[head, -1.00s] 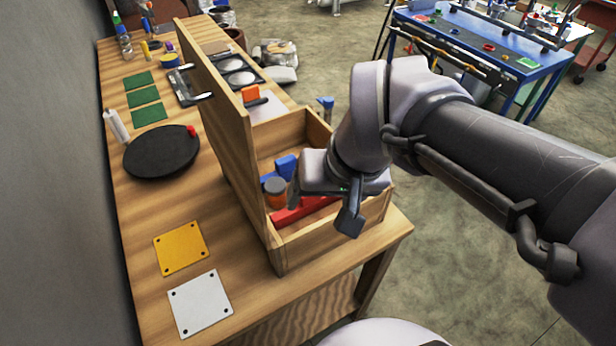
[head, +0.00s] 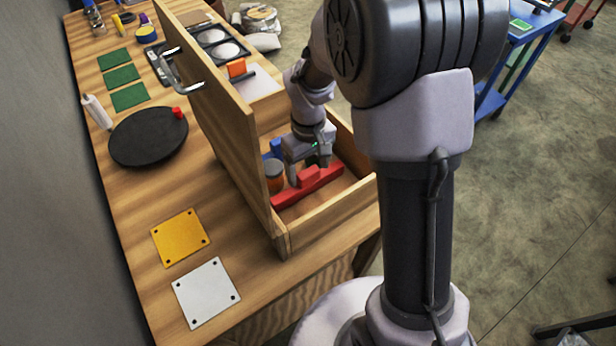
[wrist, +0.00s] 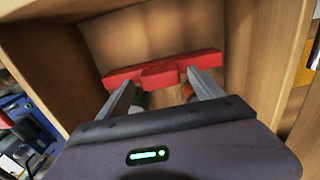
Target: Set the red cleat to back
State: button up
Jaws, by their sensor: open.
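The red cleat (head: 308,186) is a long red bar with a raised block at its middle. It lies inside the open-topped wooden box, and in the wrist view (wrist: 160,72) it runs across the box floor. My gripper (head: 309,168) is inside the box, just behind the cleat. Its two fingers are open, and in the wrist view (wrist: 160,80) their tips point to either side of the middle block. I cannot tell whether they touch the cleat. Nothing is held.
The wooden box (head: 335,222) has a tall upright panel with a handle on its left. An orange-grey jar (head: 274,178) and a blue piece stand near the cleat. A black disc (head: 148,138) with a red piece, yellow plate (head: 180,238) and white plate (head: 207,293) lie left.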

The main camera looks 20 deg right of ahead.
notch_tip(320, 180, down, 2)
jog(key=shift+f, duration=0.1)
grip_shut()
dwell(0.4)
